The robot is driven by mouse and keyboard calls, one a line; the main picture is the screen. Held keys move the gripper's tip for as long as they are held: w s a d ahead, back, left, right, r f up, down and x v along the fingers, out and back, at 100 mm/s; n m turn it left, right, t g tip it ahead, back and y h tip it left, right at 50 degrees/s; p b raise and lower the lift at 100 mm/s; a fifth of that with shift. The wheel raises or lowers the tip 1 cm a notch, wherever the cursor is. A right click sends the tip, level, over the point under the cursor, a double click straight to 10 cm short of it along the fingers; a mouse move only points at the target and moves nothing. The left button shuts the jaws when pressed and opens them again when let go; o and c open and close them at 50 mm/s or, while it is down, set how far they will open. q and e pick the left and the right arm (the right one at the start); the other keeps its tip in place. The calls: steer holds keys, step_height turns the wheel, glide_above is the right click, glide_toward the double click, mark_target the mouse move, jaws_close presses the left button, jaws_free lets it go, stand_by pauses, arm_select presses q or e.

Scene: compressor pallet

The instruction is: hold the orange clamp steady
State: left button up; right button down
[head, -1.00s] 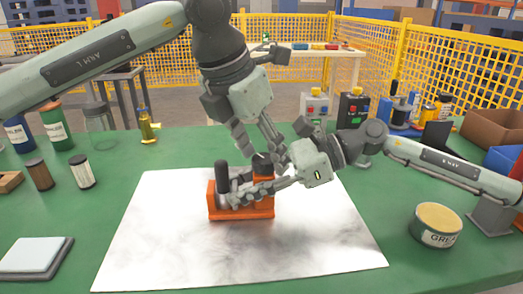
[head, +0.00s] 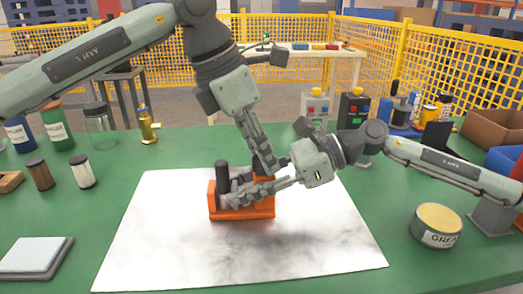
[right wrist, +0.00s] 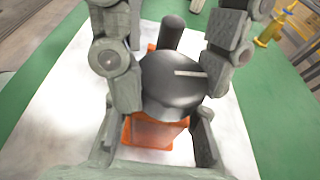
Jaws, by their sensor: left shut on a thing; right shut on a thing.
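The orange clamp (head: 258,211) sits on the white sheet, with a black upright post (head: 221,170) at its left end. A dark round knob (right wrist: 175,85) shows above its orange body (right wrist: 152,132) in the right wrist view.
A white sheet (head: 150,240) covers the middle of the green table (head: 85,215). A grease tin (head: 437,226) stands at right. Bottles and small cylinders stand at left, near a stacked pad (head: 35,257). Control boxes (head: 352,108) and a brown bin (head: 495,130) are behind at right.

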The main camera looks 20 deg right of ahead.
stand_by(0.3)
arm_select(q)
steer(key=o, duration=1.2)
steer(key=shift+c, duration=0.2)
steer(key=v, duration=1.2)
